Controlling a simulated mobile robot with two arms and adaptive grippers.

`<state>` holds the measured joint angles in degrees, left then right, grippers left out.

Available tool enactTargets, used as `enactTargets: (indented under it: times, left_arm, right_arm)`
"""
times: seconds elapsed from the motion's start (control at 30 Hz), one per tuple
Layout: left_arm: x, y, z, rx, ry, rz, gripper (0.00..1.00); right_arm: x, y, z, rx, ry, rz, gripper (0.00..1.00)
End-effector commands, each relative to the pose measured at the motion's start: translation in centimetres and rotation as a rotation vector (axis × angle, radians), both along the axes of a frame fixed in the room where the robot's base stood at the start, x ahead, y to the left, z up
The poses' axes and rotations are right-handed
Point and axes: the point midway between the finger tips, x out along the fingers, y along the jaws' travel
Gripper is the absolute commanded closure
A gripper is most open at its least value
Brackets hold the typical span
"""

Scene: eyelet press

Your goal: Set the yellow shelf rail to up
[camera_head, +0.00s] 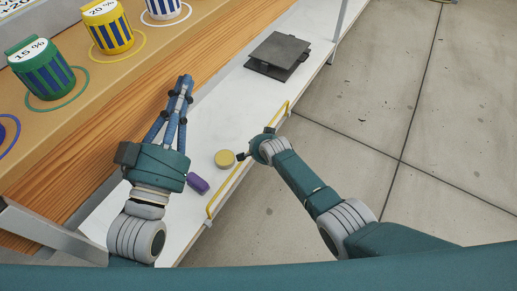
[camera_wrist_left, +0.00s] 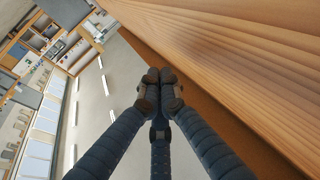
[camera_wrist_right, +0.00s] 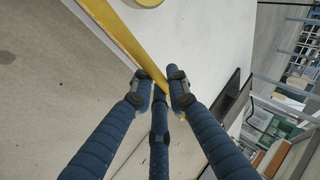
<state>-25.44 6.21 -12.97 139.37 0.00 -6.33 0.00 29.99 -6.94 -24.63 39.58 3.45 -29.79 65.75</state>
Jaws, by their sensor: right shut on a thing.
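The yellow shelf rail (camera_head: 222,195) runs along the front edge of the white shelf (camera_head: 225,115), with its bent ends at the shelf edge. My right gripper (camera_head: 254,150) is at the middle of the rail; its fingers are largely hidden behind the hand in the head view. In the right wrist view the yellow rail (camera_wrist_right: 137,48) passes between the fingertips of the right gripper (camera_wrist_right: 163,82), which is shut on it. My left gripper (camera_head: 184,85) is over the shelf beside the wooden ledge, away from the rail. Its fingertips (camera_wrist_left: 159,82) meet in the left wrist view, with nothing between them.
A yellow round object (camera_head: 225,159) and a purple object (camera_head: 198,184) lie on the shelf near the rail. A dark flat device (camera_head: 278,54) stands at the shelf's far end. Green and yellow containers (camera_head: 41,72) stand on the wooden bench (camera_head: 60,180). Bare floor is to the right.

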Motion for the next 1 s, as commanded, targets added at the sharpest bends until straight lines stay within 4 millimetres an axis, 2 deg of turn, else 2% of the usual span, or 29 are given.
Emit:
enactTargets:
  times: [0.03,0.23,0.63,0.67,0.73,1.0]
  left_arm:
    - [-0.1,0.0,0.4,-0.006,-0.019,-0.001,1.0]
    - [-0.4,-0.1,1.4,-0.017,-0.063,-0.003,1.0]
    - [-0.5,-0.1,1.6,-0.019,-0.068,-0.005,1.0]
    - [-0.5,-0.1,1.6,-0.019,-0.068,-0.005,1.0]
    - [-0.5,-0.1,1.6,-0.018,-0.069,-0.004,1.0]
    - [-0.5,-0.1,1.6,-0.019,-0.068,-0.005,1.0]
  right_arm:
    - [0.6,0.4,0.6,0.005,-0.015,0.001,1.0]
    - [0.8,0.7,0.8,0.007,-0.016,0.001,1.0]
    - [0.9,0.8,0.9,0.008,-0.018,0.003,1.0]
    - [0.9,0.8,1.0,0.008,-0.018,0.003,0.82]
    - [0.9,0.8,1.0,0.008,-0.018,0.003,0.68]
    - [0.8,0.7,0.7,0.006,-0.014,0.002,0.66]
